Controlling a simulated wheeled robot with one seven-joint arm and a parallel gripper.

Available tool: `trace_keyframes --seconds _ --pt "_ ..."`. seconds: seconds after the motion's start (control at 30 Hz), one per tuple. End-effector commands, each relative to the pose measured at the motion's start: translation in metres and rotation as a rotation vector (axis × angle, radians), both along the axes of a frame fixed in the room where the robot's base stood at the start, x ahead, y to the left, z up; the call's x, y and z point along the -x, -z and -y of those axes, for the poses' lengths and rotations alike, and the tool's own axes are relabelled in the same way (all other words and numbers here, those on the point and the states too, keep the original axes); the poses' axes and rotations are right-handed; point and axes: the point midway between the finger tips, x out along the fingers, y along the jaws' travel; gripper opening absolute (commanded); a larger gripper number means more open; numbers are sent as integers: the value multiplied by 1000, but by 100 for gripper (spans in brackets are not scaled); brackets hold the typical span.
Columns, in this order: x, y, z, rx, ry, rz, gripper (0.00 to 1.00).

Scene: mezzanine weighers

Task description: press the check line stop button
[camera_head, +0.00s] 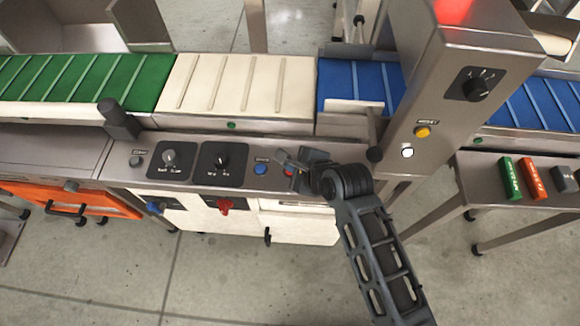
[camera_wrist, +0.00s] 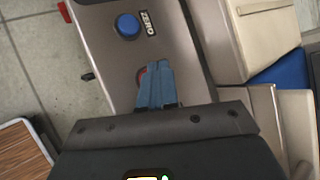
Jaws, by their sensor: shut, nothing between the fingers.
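A control panel (camera_head: 228,178) fronts the conveyor line in the head view. A red button on it (camera_head: 289,172) is mostly hidden by my gripper (camera_head: 284,158). In the wrist view only a red sliver of that button (camera_wrist: 141,74) shows beside the fingers, and no stop label is readable. My gripper (camera_wrist: 158,72) is shut and empty, its fingertips over or at the red button; I cannot tell whether they touch it. A blue button (camera_head: 260,169) sits left of it; in the wrist view the blue button (camera_wrist: 128,26) is labelled ZERO.
Two black dials (camera_head: 169,159) (camera_head: 219,160) sit on the panel's left. A post (camera_head: 117,119) rises behind them. A steel housing (camera_head: 454,85) at right carries a yellow button (camera_head: 422,132) and a white button (camera_head: 407,153). A red handle (camera_head: 225,205) hangs below the panel.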

Motion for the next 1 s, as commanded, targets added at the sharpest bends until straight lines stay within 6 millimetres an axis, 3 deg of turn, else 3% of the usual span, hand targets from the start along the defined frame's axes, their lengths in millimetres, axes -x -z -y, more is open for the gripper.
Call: trace_keyframes --seconds 0.17,0.7,1.0 --pt "0 -4 0 0 1 1 0" --pt "0 -49 0 0 0 0 0" --pt "0 -50 0 0 1 1 0"
